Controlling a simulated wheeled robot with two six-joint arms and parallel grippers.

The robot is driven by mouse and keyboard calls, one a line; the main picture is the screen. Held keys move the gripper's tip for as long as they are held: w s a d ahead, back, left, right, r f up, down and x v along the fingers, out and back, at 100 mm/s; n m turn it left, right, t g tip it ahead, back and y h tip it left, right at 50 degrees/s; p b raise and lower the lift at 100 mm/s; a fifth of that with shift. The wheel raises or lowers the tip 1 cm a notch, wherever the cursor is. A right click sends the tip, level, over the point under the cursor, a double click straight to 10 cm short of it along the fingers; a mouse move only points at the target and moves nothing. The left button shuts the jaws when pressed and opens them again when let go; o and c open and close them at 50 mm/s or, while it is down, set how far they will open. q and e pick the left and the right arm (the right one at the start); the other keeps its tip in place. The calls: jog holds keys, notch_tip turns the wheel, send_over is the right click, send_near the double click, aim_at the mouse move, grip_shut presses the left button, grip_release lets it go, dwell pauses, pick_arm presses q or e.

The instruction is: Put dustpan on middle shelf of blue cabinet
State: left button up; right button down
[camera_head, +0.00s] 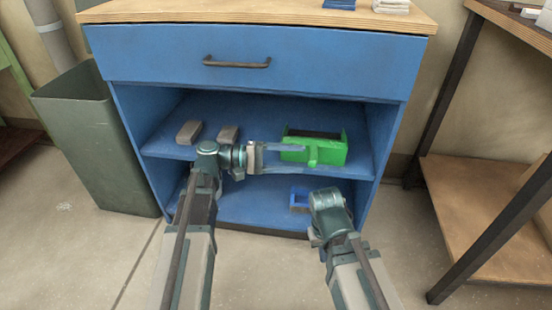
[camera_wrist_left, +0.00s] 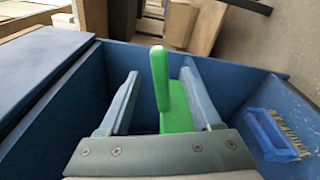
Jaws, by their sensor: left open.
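The green dustpan (camera_head: 325,150) rests on the middle shelf (camera_head: 165,145) of the blue cabinet (camera_head: 135,120), right of centre. Its handle points toward the front edge. My left gripper (camera_head: 288,157) reaches in from the left at shelf height, with its fingers spread at the dustpan. In the left wrist view the green dustpan (camera_wrist_left: 178,108) shows between the two open fingers of my left gripper (camera_wrist_left: 165,88), with a gap on the left side. My right gripper (camera_head: 328,205) is low in front of the bottom shelf; its fingers are hidden.
A blue brush (camera_wrist_left: 275,135) lies on the bottom shelf. A closed drawer (camera_head: 330,60) is above the opening. A green bin (camera_head: 90,140) stands left; a wooden rack (camera_head: 480,200) stands right.

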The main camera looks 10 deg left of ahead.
pick_arm(q)
jog(key=w+d, duration=0.1)
jog(key=d, duration=0.6)
jog(key=shift+d+f, duration=0.15)
jog(key=shift+d, duration=0.1)
grip_shut()
dwell(1.2)
